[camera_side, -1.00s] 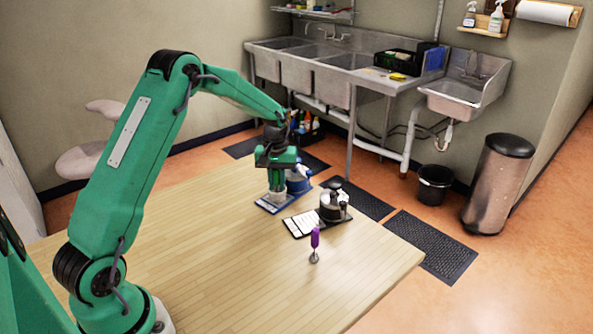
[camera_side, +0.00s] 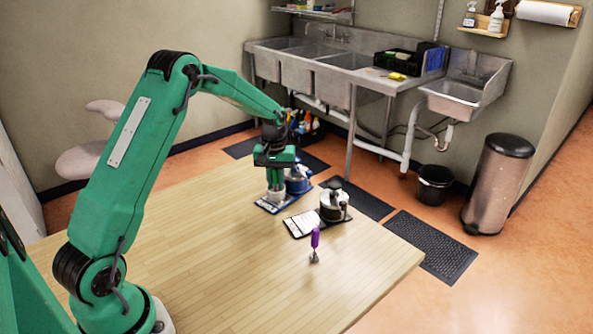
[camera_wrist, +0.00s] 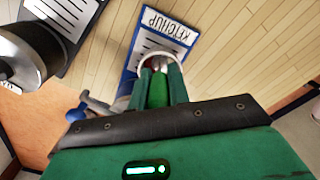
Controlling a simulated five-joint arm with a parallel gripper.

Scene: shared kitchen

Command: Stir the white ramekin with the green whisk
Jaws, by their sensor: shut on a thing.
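My gripper (camera_side: 275,180) is shut on the green whisk (camera_wrist: 158,92), which stands between its fingers in the wrist view. The whisk's lower end is inside the white ramekin (camera_side: 276,196). The ramekin's white rim (camera_wrist: 161,56) shows around the fingertips in the wrist view. The ramekin stands on a blue-edged card marked KETCHUP (camera_wrist: 164,33).
A blue lidded pot (camera_side: 298,181) stands close beside the ramekin. A steel pot with a black lid (camera_side: 334,207) stands on a black-edged card (camera_side: 302,224) to the right. The wooden table (camera_side: 200,265) is clear at front left.

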